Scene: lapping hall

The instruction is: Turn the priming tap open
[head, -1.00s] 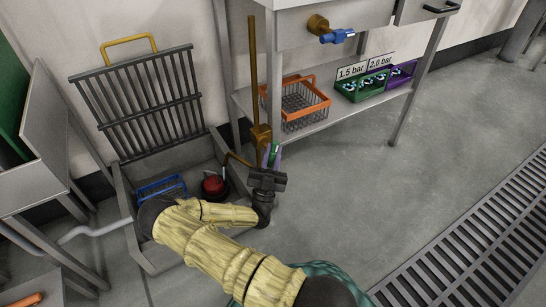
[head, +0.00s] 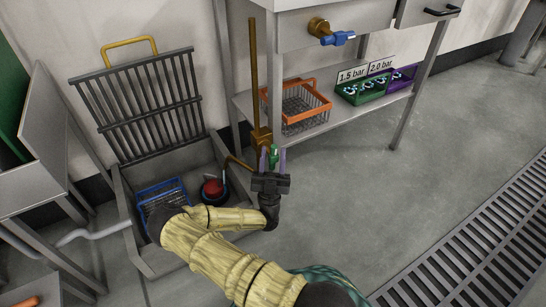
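A small green tap handle (head: 273,153) sits at the foot of a tall brass pipe (head: 254,75), beside a brass block (head: 261,137). A thin bent brass spout (head: 238,163) runs from there toward the open floor pit. My gripper (head: 273,158) points away from me at the green handle. Its two purple fingers stand apart, one on each side of the handle in the picture. I cannot tell whether they touch it. The gripper body hides the lower part of the fitting. A second tap with a blue handle (head: 338,38) is on the bench front above.
The pit (head: 120,205) holds a blue basket (head: 161,192) and a red-topped round thing (head: 213,187); its grate lid (head: 140,100) stands raised. An orange basket (head: 300,104) and green and purple crates stand on the shelf. The floor at right is clear.

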